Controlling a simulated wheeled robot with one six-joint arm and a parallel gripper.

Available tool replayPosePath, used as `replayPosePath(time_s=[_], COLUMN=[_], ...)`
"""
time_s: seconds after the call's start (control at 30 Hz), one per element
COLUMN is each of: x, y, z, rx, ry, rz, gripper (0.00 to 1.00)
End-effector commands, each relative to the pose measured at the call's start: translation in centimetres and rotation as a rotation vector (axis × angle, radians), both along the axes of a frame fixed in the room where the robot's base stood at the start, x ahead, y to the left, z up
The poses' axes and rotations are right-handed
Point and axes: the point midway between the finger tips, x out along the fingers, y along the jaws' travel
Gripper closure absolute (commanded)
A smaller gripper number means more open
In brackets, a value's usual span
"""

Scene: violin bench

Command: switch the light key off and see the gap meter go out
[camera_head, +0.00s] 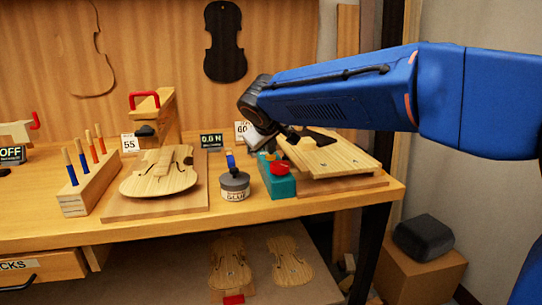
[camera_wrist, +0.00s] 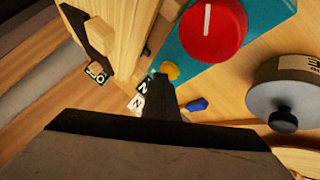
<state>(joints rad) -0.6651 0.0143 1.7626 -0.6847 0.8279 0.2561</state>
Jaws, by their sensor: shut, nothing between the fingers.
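A teal box (camera_head: 281,186) with a red knob stands at the right part of the bench. In the wrist view the teal box (camera_wrist: 268,12) shows the red knob (camera_wrist: 212,30) with a white line and a yellow button (camera_wrist: 170,70). My gripper (camera_head: 292,136) is above and behind the teal box in the head view. In the wrist view my gripper (camera_wrist: 162,80) is shut and empty, its tips appearing close to the yellow button and small lettered labels (camera_wrist: 141,100). I cannot tell whether it touches. Which part is the light key is unclear. A small lit display (camera_head: 211,141) is behind the violin; I cannot confirm it is the gap meter.
A grey glue pot (camera_head: 235,186) stands left of the teal box. A violin body (camera_head: 160,174) lies on a board, with a wooden rack (camera_head: 88,187) of pegs farther left. A wooden plate (camera_head: 330,157) lies to the right.

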Motion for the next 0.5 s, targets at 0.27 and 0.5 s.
replayPosePath(time_s=[0.27, 0.5], x=[-0.01, 0.01], y=[0.01, 0.03], z=[0.49, 1.02], rx=[0.001, 0.000], ry=[0.001, -0.001], rz=[0.001, 0.001], gripper=[1.00, 1.00])
